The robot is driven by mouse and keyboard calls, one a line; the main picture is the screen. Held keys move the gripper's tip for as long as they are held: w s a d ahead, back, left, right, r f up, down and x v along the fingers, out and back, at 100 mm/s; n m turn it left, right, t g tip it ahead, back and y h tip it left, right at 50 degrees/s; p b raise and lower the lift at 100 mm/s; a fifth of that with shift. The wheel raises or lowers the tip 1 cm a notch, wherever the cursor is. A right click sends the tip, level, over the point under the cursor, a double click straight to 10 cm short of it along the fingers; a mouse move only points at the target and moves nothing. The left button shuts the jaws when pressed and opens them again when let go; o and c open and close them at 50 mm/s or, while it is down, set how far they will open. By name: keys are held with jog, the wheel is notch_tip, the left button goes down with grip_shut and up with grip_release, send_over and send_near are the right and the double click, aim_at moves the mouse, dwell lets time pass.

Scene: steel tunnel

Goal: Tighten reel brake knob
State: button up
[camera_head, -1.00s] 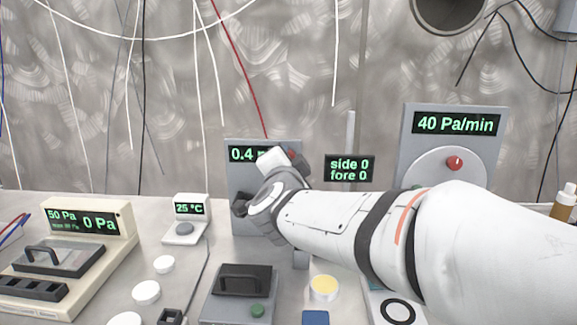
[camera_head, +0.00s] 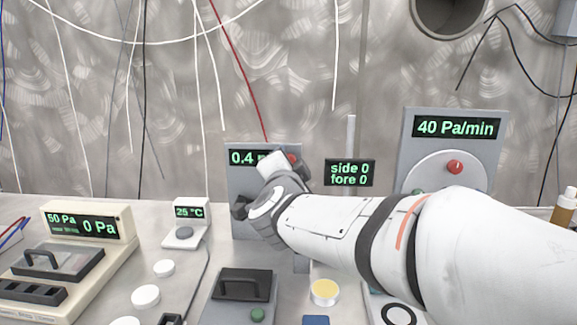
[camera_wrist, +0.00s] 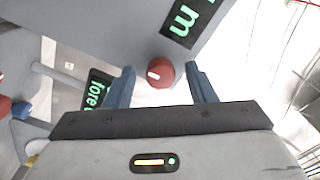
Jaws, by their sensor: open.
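A round red knob (camera_wrist: 160,73) with a white mark sits on the face of a grey upright panel (camera_wrist: 100,22). In the wrist view it lies between and just beyond the tips of my gripper (camera_wrist: 162,76), whose two blue-grey fingers are apart and empty. In the head view my gripper (camera_head: 256,185) is in front of the grey panel (camera_head: 235,225) with the "0.4" display, and covers part of it. A small part of the red knob (camera_head: 293,158) shows beside my wrist. Whether the fingers touch the knob cannot be told.
A panel reading "40 Pa/min" (camera_head: 455,127) with its own red knob (camera_head: 455,167) stands at the right. A "side 0 fore 0" display (camera_head: 350,172) is close behind my arm. A cream box (camera_head: 115,220), a small "25 °C" unit (camera_head: 190,212) and white discs (camera_head: 146,296) occupy the bench.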

jog(key=s+p, duration=0.2)
jog(key=s, duration=0.5)
jog(key=shift+s, duration=0.4)
jog(key=shift+a, duration=0.1)
jog(key=s+d+r+n+g+p, duration=0.1)
jog(key=s+d+n+g+p, duration=1)
jog(key=p, duration=1.3)
jog(key=s+d+g, duration=0.4)
jog(key=s+d, duration=0.1)
jog(key=s, duration=0.2)
jog(key=shift+d+n+y, duration=0.3)
jog(key=shift+n, duration=0.1)
